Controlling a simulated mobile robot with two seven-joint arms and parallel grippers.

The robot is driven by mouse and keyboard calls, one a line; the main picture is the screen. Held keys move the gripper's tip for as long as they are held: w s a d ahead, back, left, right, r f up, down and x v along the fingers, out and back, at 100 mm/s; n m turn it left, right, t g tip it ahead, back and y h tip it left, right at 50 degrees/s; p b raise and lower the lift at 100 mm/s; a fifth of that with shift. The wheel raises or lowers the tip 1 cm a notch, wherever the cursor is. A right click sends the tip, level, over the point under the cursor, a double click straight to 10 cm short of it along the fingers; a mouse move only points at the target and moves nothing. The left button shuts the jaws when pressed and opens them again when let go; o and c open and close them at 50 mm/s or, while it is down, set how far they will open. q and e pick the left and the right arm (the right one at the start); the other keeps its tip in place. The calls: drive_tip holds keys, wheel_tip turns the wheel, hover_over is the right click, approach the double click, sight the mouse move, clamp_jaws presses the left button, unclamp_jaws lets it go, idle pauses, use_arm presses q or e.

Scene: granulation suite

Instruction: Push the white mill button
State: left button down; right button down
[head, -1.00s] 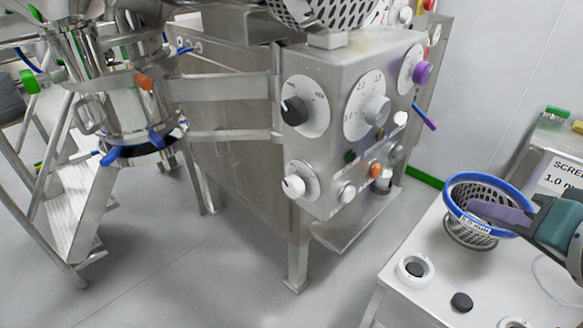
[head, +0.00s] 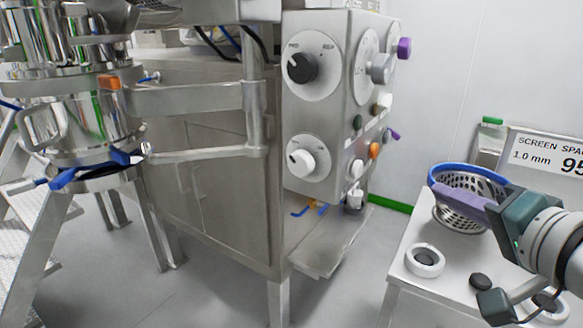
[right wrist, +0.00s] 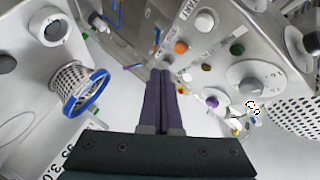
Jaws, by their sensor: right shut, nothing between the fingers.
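The steel control box (head: 335,95) carries several knobs and buttons on its side face. One white button (head: 384,100) sits high on that face, and another white one (head: 356,168) sits low, near an orange button (head: 374,150). The button labels are too small to read, so I cannot tell which is the mill button. In the right wrist view, white buttons show at the top (right wrist: 204,22) and by the fingers (right wrist: 187,77). My right gripper (head: 437,190) is shut and empty, apart from the panel, in front of a blue-rimmed screen basket. My left gripper is out of view.
The basket (head: 470,172) stands on a white table (head: 410,290) with a white ring (head: 425,262) and a black knob (head: 480,281). A sign (head: 545,155) stands behind. A steel vessel (head: 75,100) and steps are at the left. Floor is free between box and table.

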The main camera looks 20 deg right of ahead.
sight(357, 169)
drive_tip(key=w+a+b, duration=0.3)
drive_tip(key=w+a, duration=0.2)
drive_tip(key=w, duration=0.1)
drive_tip(key=shift+w+a, duration=0.35)
drive_tip(key=shift+a, duration=0.05)
idle(0.8)
idle(0.8)
drive_tip(key=shift+w+a, duration=0.1)
drive_tip(key=shift+w+a, duration=0.2)
idle(0.3)
